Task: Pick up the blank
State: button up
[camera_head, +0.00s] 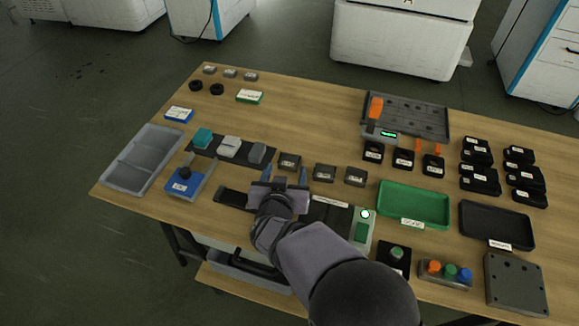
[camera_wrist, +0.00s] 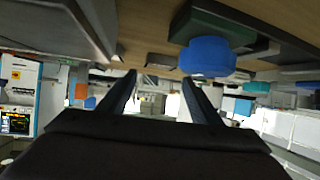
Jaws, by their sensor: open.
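I cannot tell for sure which thing is the blank. Several small grey blocks could be it. Three dark grey labelled blocks stand in a row near mid-table: a left one (camera_head: 290,161), a middle one (camera_head: 325,172) and a right one (camera_head: 355,176). Three lighter grey pieces (camera_head: 230,73) lie at the back left corner. My gripper (camera_head: 285,174) is open and empty, just in front of the left dark block. Its two fingers also show apart in the wrist view (camera_wrist: 158,90), with nothing held between them.
A dark strip holds a teal block (camera_head: 202,138) and grey blocks to the left. A grey tray (camera_head: 144,155) and blue fixture (camera_head: 184,180) lie left. A green tray (camera_head: 414,206) and black tray (camera_head: 497,226) lie right. A blue round thing (camera_wrist: 207,57) shows in the wrist view.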

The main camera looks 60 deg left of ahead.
aim_at(289, 158)
jog(key=shift+p+x, duration=0.5)
jog(key=shift+x, duration=3.15)
jog(key=shift+f, duration=0.1)
jog(key=shift+c, duration=0.5)
jog(key=c, duration=1.1)
jog(key=shift+c, duration=0.2)
